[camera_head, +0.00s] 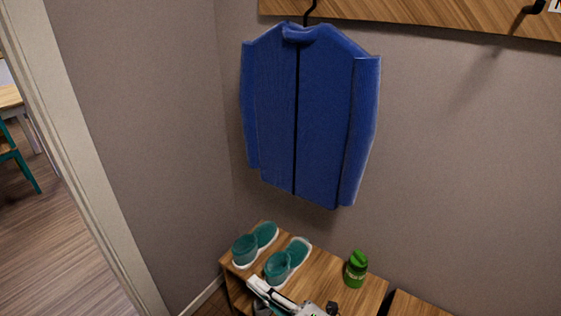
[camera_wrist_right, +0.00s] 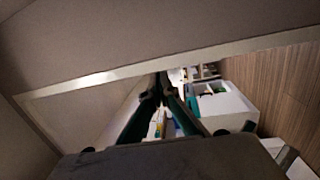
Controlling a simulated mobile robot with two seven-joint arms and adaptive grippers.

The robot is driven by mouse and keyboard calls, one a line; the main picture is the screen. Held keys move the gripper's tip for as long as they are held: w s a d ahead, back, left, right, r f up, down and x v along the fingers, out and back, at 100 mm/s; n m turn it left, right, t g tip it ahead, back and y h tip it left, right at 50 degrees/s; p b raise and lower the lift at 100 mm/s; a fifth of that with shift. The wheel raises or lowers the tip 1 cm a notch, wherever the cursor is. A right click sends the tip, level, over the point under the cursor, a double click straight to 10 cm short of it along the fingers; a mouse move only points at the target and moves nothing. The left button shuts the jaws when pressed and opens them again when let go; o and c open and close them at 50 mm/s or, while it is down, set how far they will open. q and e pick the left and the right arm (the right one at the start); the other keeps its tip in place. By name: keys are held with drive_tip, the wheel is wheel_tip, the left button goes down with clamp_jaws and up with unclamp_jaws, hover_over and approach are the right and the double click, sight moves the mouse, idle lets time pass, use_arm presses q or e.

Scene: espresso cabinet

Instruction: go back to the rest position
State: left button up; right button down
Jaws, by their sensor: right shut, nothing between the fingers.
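My right gripper shows in the right wrist view (camera_wrist_right: 161,84), its two dark fingers closed together at the tips with nothing between them. In the head view, white and dark parts of my right arm show at the bottom edge, in front of the wooden bench; the fingers cannot be made out clearly there. My left gripper is not in view.
A blue jacket (camera_head: 300,115) hangs from a hook on a wooden wall board (camera_head: 420,14). A doorway with a pale frame (camera_head: 85,175) opens at the left onto wooden floor.

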drive_tip(key=s+d+f+m+t+h+p, duration=0.2)
drive_tip(key=d+f+m+h, duration=0.5)
drive_tip(key=d+m, duration=0.55)
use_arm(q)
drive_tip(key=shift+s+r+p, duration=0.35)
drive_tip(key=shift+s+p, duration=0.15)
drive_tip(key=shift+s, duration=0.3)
use_arm(e)
drive_tip(key=s+d+f+m+g+h, duration=0.3)
drive_tip(key=s+d+f+m+h, duration=0.2)
drive_tip(key=s+d+f+m, duration=0.5)
drive_tip(key=s+d, duration=0.2)
drive_tip(key=s, duration=0.1)
drive_tip(key=shift+d+f+m+g, duration=0.15)
drive_tip(key=shift+d+m+g, duration=0.15)
drive_tip(key=shift+d+m, duration=0.05)
